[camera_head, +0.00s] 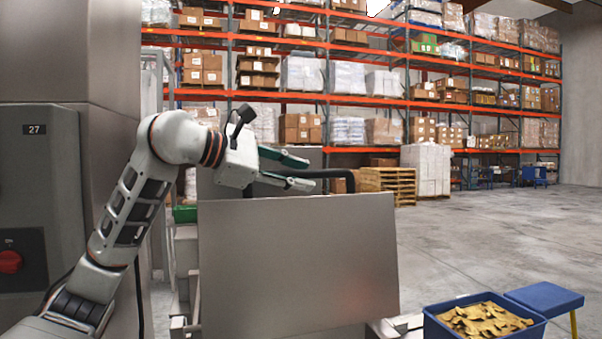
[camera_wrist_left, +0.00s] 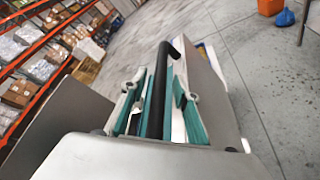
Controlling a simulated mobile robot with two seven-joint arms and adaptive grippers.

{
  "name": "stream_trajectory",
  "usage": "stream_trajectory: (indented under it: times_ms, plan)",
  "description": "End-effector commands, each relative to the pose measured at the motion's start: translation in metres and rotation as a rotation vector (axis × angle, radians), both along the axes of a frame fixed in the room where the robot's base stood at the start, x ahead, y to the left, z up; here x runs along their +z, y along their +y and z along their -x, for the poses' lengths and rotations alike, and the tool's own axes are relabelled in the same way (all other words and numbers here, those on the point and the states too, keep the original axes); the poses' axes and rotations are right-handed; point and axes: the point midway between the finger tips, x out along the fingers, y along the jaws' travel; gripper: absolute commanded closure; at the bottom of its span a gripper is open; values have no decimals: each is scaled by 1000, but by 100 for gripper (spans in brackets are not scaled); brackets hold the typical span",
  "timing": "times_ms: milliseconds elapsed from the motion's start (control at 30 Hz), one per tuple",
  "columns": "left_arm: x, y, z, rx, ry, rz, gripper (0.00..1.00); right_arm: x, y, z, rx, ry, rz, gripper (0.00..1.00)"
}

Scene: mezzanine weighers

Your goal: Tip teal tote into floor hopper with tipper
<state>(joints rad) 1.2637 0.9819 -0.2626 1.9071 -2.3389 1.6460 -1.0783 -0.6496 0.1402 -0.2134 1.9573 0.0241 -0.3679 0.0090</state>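My left gripper (camera_head: 300,172) is at the top of a tilted steel panel (camera_head: 300,260), probably part of the tipper. Its green fingers are spread, one above the other. A black bar handle (camera_head: 338,173) runs in toward them. In the left wrist view, the bar (camera_wrist_left: 155,95) lies between the fingers of my left gripper (camera_wrist_left: 157,100); the fingers look open around it, and contact is unclear. A small green edge (camera_head: 185,213) shows behind the machine; I cannot tell if it is the teal tote. I cannot make out the hopper. My right gripper does not show.
A blue tote (camera_head: 478,335) full of yellow-brown pieces stands at the lower right, beside a blue stool (camera_head: 545,298). A grey cabinet (camera_head: 40,180) with a red knob stands at the left. Racks and wooden pallets (camera_head: 388,182) stand behind. The concrete floor at right is clear.

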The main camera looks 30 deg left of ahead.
Motion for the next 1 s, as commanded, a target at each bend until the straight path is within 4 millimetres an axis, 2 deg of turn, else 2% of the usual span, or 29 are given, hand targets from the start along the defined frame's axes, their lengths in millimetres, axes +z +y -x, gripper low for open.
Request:
stream_trajectory:
  times_ms: [133, 367, 400, 500, 533, 1000]
  plan:
    - [-2, -3, -7, 0, 0, 1, 70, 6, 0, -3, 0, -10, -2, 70]
    - [-3, -3, -8, 1, 1, 0, 70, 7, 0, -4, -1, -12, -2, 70]
    - [-3, -3, -8, 1, 1, 0, 72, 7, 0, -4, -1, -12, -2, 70]
    - [-3, -3, -8, 1, 1, 0, 98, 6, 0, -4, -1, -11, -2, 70]
    - [-3, -3, -8, 1, 1, 0, 100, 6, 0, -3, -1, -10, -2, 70]
    - [-6, 0, -6, 1, -12, -18, 100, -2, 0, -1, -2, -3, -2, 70]
